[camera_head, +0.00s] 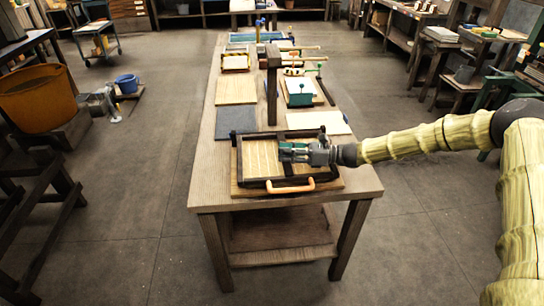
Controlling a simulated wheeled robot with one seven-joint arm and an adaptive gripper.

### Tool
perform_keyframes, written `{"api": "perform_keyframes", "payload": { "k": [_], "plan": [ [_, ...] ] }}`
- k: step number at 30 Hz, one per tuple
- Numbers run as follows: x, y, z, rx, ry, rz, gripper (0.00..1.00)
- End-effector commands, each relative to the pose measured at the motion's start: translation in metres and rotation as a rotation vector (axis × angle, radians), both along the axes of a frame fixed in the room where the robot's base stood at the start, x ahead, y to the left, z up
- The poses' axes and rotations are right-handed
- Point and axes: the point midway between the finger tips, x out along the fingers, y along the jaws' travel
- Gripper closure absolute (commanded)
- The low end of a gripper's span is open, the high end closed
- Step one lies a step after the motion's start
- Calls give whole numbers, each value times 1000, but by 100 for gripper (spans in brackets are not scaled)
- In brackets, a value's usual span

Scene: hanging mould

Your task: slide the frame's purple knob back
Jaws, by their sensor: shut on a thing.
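A dark rectangular frame (238,166) lies on a wooden board (335,184) at the near end of the long table. It has a pale wood panel (262,160) inside and an orange handle (291,187) on its near side. My gripper (285,152) reaches in from the right, low over the middle of the frame. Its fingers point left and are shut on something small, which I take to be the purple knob. No purple shows; the fingers hide the knob.
The long wooden table (205,183) carries a dark upright post with a block (273,90) just behind the frame. Flat boards, a dark grey slab (236,120) and a teal-and-white box (300,92) lie farther back. The floor on both sides is mostly open.

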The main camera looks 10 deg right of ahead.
Motion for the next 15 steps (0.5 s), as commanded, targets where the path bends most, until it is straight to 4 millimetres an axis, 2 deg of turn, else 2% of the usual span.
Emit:
{"api": "perform_keyframes", "payload": {
  "k": [9,10,13,15],
  "plan": [
    [0,-3,1,0,0,-1,100],
    [0,-3,1,0,0,-1,73],
    [0,-3,1,0,0,0,55],
    [0,-2,0,0,0,0,51]
  ]
}}
